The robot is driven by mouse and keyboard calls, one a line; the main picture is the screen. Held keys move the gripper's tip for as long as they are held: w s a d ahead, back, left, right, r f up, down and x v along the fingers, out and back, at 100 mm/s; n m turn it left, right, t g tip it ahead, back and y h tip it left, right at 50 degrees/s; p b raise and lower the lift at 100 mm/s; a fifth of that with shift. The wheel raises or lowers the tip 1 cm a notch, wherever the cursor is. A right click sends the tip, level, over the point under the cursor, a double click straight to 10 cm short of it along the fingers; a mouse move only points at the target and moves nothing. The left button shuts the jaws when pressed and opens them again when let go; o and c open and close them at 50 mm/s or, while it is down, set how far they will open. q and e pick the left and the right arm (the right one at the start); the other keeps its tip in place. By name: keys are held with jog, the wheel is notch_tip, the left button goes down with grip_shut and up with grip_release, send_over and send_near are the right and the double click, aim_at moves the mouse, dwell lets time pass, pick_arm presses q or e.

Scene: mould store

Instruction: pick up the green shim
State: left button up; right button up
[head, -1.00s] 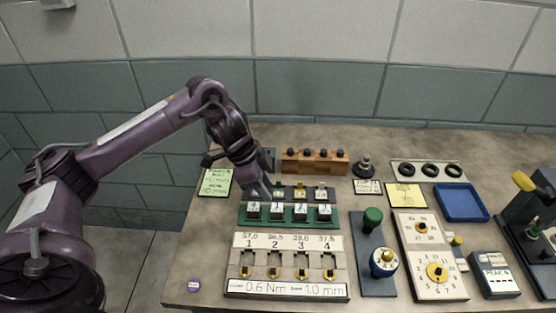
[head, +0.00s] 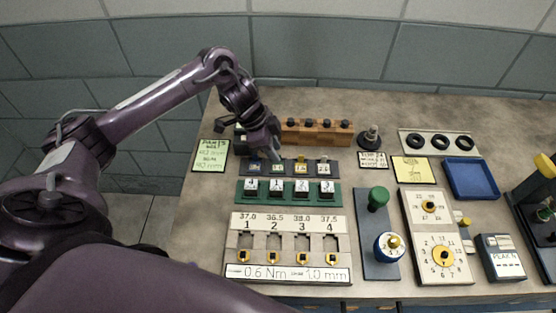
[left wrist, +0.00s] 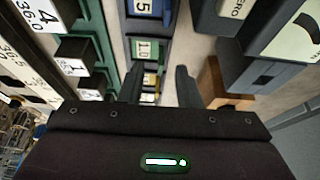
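The green shim (head: 277,168) stands in a dark rack (head: 312,174) beside a yellow one, in a row of small labelled pieces. In the left wrist view the green shim (left wrist: 145,49) shows a green face marked 1.0, with a blue-faced piece above it and yellowish ones below. My left gripper (head: 271,152) is over the left part of the rack, close to the green shim, and partly covers that area. In the left wrist view its two fingers (left wrist: 158,86) stand apart with nothing held between them. My right gripper is not in view.
A green rack (head: 241,197) of labelled blocks and a numbered panel (head: 287,222) lie in front. A wooden block (head: 317,137) with black knobs stands behind. A blue tray (head: 470,181), a knob stand (head: 379,228) and dial panel (head: 418,205) are to the right.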

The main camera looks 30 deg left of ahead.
pick_arm(q)
jog(key=shift+x, duration=0.75)
grip_shut()
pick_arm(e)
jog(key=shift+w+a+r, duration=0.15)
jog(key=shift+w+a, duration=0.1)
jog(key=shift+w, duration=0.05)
pick_arm(q)
jog(key=shift+r, duration=0.15)
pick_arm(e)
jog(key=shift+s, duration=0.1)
